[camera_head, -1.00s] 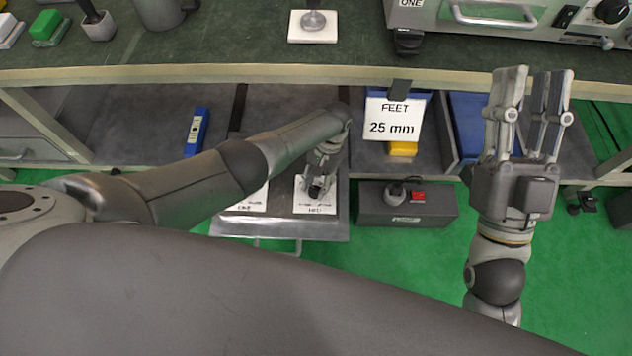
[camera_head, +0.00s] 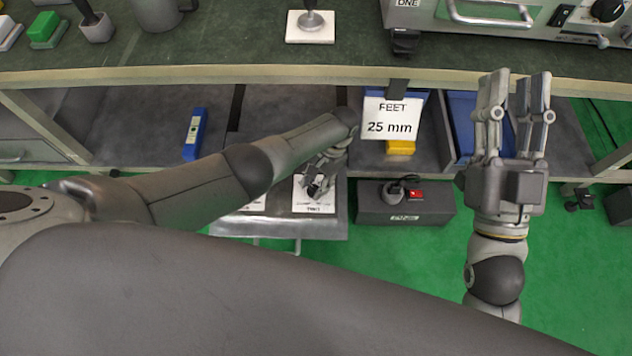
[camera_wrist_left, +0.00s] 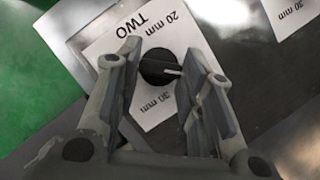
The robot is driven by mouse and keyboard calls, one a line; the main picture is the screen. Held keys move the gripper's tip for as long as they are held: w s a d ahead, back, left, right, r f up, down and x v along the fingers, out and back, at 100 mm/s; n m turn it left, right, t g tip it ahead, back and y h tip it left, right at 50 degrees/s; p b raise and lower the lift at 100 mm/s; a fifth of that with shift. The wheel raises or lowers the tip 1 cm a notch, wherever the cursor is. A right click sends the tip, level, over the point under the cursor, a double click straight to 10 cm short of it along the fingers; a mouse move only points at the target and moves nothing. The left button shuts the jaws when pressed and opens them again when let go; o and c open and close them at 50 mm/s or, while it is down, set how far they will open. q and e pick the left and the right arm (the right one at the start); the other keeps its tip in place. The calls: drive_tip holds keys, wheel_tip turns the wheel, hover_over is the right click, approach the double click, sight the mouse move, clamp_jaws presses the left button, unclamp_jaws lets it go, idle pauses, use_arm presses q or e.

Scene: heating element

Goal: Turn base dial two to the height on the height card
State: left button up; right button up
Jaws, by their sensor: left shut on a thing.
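The height card (camera_head: 390,119) hangs under the table edge and reads "FEET 25 mm". Base dial two (camera_wrist_left: 158,66) is a round black knob on a white plate (camera_wrist_left: 108,45) marked "TWO", with "20 mm" and "30 mm" readable. Its white pointer line points right in the left wrist view, between those two marks; a finger covers part of the plate there. My left gripper (camera_wrist_left: 164,66) is shut on the dial, one finger on each side. In the head view my left gripper (camera_head: 318,184) is low over the plate. My right gripper (camera_head: 515,88) is empty, its fingers apart and pointing up the picture.
Another plate with a "30 mm" mark (camera_wrist_left: 289,12) lies beside plate two. A dark box with a red switch (camera_head: 405,205) stands right of the dials. Blue bins and a yellow block (camera_head: 401,147) are on the shelf behind the card. The table edge (camera_head: 250,74) runs above.

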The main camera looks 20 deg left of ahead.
use_arm(q)
drive_tip(key=o, duration=1)
drive_tip(key=shift+s+f, duration=0.1)
drive_tip(key=shift+f, duration=0.1)
drive_tip(key=shift+o, duration=0.2)
drive_tip(key=shift+r, duration=0.15)
drive_tip(key=v, duration=0.7)
drive_tip(key=shift+r, duration=0.15)
drive_tip(key=shift+d, duration=0.1)
